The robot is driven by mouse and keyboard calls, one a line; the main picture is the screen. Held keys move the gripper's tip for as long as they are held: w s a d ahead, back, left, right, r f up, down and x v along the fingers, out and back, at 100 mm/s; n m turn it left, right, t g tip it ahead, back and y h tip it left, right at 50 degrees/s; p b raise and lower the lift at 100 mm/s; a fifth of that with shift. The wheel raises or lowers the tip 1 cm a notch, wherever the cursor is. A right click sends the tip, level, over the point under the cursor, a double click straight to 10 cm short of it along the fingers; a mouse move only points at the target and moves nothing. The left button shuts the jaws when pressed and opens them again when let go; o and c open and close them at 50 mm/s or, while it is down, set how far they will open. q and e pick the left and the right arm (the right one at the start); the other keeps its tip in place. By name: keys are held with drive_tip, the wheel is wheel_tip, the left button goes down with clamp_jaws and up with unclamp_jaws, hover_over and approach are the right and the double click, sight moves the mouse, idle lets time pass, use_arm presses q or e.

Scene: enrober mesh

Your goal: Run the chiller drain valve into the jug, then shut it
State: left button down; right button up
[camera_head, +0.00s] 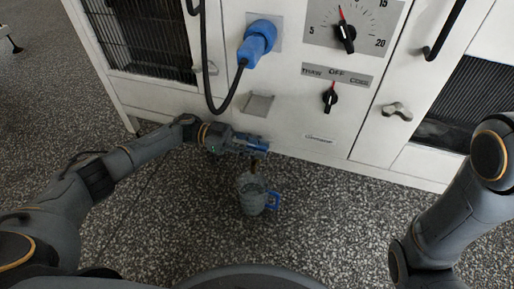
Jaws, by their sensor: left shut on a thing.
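The white chiller cabinet (300,115) stands in front of me. My left gripper (262,147) is shut at the cabinet's lower front edge, on the drain valve, which it mostly hides. A short brownish piece (254,165) shows just below the fingers, above the jug; I cannot tell whether it is the spout or liquid. The clear jug (251,196) with a blue handle (273,201) stands upright on the floor below the gripper. Its fill level is unclear. My right arm shows at the right, but its gripper is out of view.
A blue plug (258,38) with a hanging black cable (228,98) is on the cabinet front. A temperature dial (345,32) and a selector knob (330,97) are to its right. A door latch (397,110) sticks out further right. The speckled floor (335,215) right of the jug is clear.

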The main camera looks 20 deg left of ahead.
use_arm(q)
drive_tip(key=shift+a+f, duration=0.1)
drive_tip(key=shift+a, duration=0.05)
drive_tip(key=c, duration=1.4)
unclamp_jaws()
drive_tip(key=a, duration=1.2)
drive_tip(key=shift+w, duration=0.3)
drive_tip(key=shift+s, duration=0.15)
